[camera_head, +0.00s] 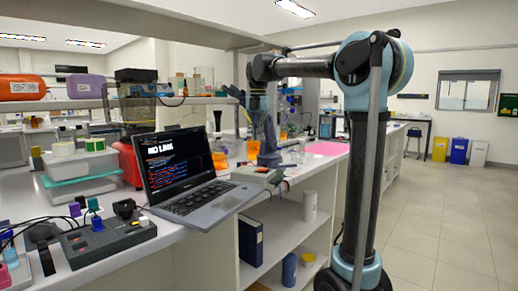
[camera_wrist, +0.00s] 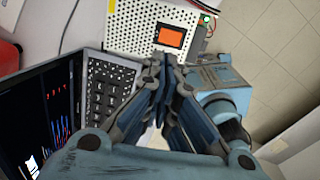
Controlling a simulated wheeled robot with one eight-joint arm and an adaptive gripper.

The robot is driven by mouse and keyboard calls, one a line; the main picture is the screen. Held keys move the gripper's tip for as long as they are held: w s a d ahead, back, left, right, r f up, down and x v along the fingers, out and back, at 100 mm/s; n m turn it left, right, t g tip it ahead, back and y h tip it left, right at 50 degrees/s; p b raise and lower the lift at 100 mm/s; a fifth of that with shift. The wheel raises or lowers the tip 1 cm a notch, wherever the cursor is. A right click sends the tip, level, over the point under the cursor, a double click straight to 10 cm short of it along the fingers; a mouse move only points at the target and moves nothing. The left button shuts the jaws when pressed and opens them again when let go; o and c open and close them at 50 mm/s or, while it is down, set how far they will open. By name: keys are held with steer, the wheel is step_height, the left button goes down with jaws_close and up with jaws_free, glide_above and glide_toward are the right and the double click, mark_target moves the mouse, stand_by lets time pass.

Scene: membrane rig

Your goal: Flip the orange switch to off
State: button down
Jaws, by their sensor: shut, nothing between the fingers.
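The orange switch (camera_wrist: 170,37) is a flat orange rocker in a dark frame on a pale perforated metal box (camera_wrist: 128,25), seen at the top of the wrist view. I cannot tell which way the rocker is tilted. The box also shows in the head view (camera_head: 258,175), just beyond the laptop, where the switch is too small to make out. My gripper (camera_wrist: 164,62) is shut and empty, its fingertips just below the switch in the wrist view. Whether they touch the box cannot be told. In the head view my gripper (camera_head: 257,113) hangs above the bench.
An open laptop (camera_head: 180,168) stands left of the box. A blue device (camera_wrist: 225,95) is close on the right of my fingers. A green light (camera_wrist: 206,18) and wires are at the box's right end. A control panel (camera_head: 105,238) is at the near left. Shelves run behind.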

steer(key=shift+a+r, duration=0.15)
steer(key=shift+r, duration=0.8)
